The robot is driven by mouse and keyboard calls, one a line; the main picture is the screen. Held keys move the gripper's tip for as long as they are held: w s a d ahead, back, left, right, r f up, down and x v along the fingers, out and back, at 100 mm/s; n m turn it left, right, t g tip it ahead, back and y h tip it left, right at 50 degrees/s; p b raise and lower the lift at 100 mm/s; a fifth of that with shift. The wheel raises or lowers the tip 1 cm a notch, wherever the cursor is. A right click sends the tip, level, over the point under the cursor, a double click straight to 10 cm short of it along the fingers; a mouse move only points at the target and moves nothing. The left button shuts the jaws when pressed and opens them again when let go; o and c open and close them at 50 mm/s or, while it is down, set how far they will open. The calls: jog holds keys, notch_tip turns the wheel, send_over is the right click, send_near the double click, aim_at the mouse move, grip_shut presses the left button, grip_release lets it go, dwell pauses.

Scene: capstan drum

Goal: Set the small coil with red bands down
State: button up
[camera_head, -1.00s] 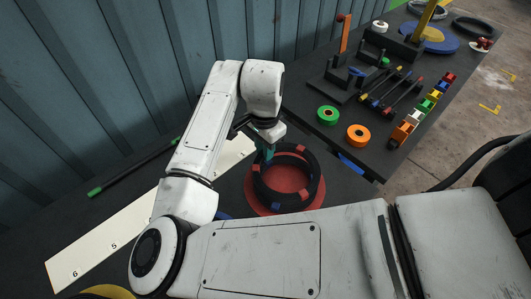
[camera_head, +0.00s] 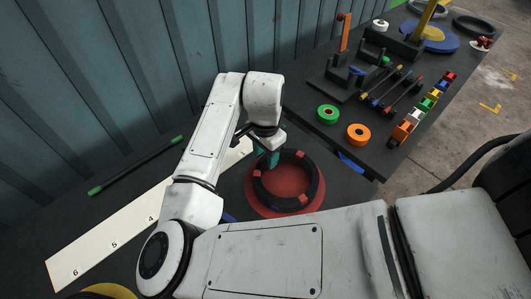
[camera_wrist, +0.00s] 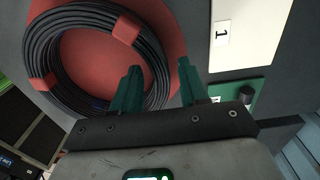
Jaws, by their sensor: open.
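The small black coil with red bands (camera_head: 317,186) lies flat on a round red disc (camera_head: 286,180) on the dark bench. In the wrist view the coil (camera_wrist: 38,55) rests on the red disc (camera_wrist: 90,62), its bands spaced around the ring. My gripper (camera_head: 267,160) is at the coil's far left edge. In the wrist view my gripper (camera_wrist: 158,88) has its two green fingers apart. One finger overlaps the coil's inner side in view and the other is outside its rim. Contact with the coil cannot be told.
A white numbered strip (camera_head: 110,232) and a green-tipped rod (camera_head: 137,165) lie to the left. A green ring (camera_head: 328,114) and an orange ring (camera_head: 358,134) lie beyond on the right. A corrugated wall (camera_head: 120,70) stands behind the bench.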

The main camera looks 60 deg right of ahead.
notch_tip(320, 180, up, 12)
jog(key=shift+r, duration=0.15)
dwell(0.5)
